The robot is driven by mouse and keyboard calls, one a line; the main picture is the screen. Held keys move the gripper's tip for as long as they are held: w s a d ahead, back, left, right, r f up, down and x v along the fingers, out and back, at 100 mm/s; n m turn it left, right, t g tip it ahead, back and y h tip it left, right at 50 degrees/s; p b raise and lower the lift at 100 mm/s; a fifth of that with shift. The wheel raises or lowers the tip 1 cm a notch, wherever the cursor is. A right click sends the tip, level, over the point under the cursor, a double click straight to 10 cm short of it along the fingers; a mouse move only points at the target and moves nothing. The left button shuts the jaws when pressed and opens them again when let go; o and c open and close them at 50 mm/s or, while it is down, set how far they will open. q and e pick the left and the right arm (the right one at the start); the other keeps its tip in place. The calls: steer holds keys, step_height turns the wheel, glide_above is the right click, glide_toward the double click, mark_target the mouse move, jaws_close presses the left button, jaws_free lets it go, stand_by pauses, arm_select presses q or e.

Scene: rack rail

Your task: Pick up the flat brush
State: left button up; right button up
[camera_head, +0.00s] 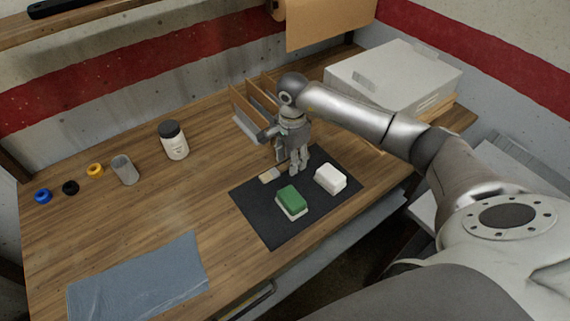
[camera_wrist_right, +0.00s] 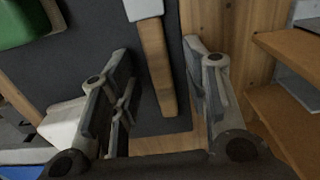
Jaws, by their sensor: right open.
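The flat brush lies on the dark mat (camera_head: 265,220). In the head view its pale head (camera_head: 270,174) shows just left of my right gripper (camera_head: 290,170), which hides much of the handle. In the right wrist view the brush's wooden handle (camera_wrist_right: 155,62) and part of its white ferrule (camera_wrist_right: 143,8) show. My right gripper (camera_wrist_right: 160,78) is open and points down, with the handle between its fingers in that view. The gap to the handle is visible on both sides; I cannot tell the exact height. My left gripper is not in view.
A green-topped sponge (camera_head: 290,198) and a white block (camera_head: 330,178) lie on the mat close by. A wooden divider rack (camera_head: 262,92) stands behind the gripper. A jar (camera_head: 173,140), a grey cup (camera_head: 125,170) and a blue cloth (camera_head: 140,280) are left; the table between is clear.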

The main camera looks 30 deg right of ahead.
jaws_close()
stand_by(0.3)
